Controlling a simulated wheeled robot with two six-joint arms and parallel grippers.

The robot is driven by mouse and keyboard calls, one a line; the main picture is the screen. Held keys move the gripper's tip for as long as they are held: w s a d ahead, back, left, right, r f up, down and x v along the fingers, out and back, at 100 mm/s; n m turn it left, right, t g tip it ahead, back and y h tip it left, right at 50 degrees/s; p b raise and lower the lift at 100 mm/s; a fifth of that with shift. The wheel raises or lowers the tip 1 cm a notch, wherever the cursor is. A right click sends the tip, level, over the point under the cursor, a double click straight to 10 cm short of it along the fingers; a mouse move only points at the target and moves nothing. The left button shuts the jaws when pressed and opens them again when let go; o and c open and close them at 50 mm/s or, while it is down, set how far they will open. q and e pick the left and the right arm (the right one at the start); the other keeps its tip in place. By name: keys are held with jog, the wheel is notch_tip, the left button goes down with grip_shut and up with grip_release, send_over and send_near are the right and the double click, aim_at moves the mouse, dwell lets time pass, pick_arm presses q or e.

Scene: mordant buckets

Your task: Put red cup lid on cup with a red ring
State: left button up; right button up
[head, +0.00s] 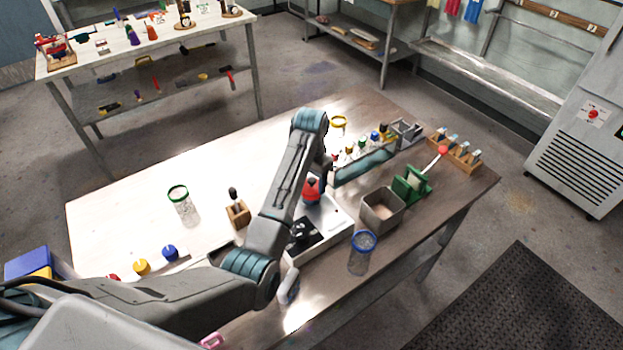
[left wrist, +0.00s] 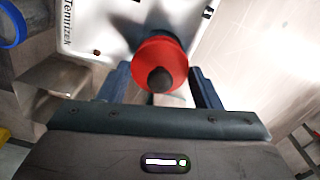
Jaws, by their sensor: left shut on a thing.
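My left gripper (left wrist: 160,80) is shut on a red round piece (left wrist: 160,60) with a dark knob facing the left wrist camera. In the head view this red piece (head: 311,190) shows just over a white scale (head: 337,222), partly behind my arm. Another red piece (head: 113,277) lies at the table's lower left beside a yellow lid (head: 141,267) and a blue lid (head: 170,252); my arm covers part of it. No cup with a red ring shows in either view. My right gripper is out of view.
Clear cups with a green ring (head: 180,200), a yellow ring (head: 338,122) and a blue ring (head: 362,250) stand around the table. A grey bin (head: 381,209) and a green holder (head: 410,184) are right of the scale. The table's back left is clear.

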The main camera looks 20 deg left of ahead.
pick_arm(q)
jog(key=shift+f, duration=0.5)
dwell(0.8)
jog(key=o, duration=1)
jog(key=shift+o, duration=0.2)
